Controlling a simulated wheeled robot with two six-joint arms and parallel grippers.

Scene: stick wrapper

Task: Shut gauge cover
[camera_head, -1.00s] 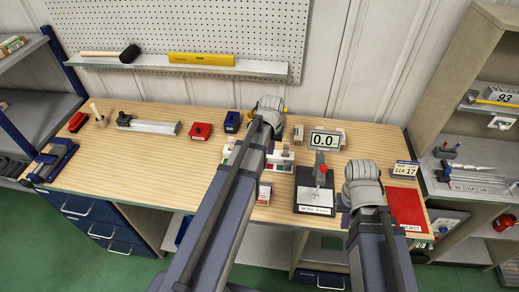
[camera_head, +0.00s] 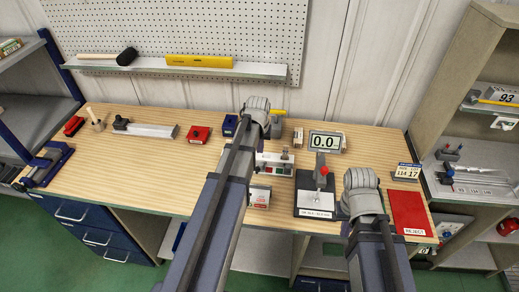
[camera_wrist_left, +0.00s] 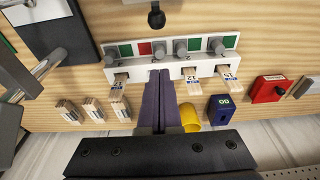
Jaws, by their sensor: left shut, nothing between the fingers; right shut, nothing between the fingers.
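The digital gauge display (camera_head: 325,141), reading 0.0, stands at the back right of the bench. In front of it is a gauge stand (camera_head: 316,198) with a red knob and a dark-edged base. I cannot tell which part is the cover. A white fixture (camera_wrist_left: 205,67) with green and red squares, grey knobs and labelled wooden sticks lies below my left gripper (camera_wrist_left: 159,75). That gripper is shut and empty, its fingertips at the fixture's edge; contact is unclear. In the head view its fingers are hidden. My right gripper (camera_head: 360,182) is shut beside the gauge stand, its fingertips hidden.
A yellow object (camera_wrist_left: 190,118) and a blue box (camera_wrist_left: 222,108) are close to my left gripper. Several wooden pieces (camera_wrist_left: 92,109) lie nearby. A red tray (camera_head: 408,212) is right of my right gripper. The left bench has open room near its front.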

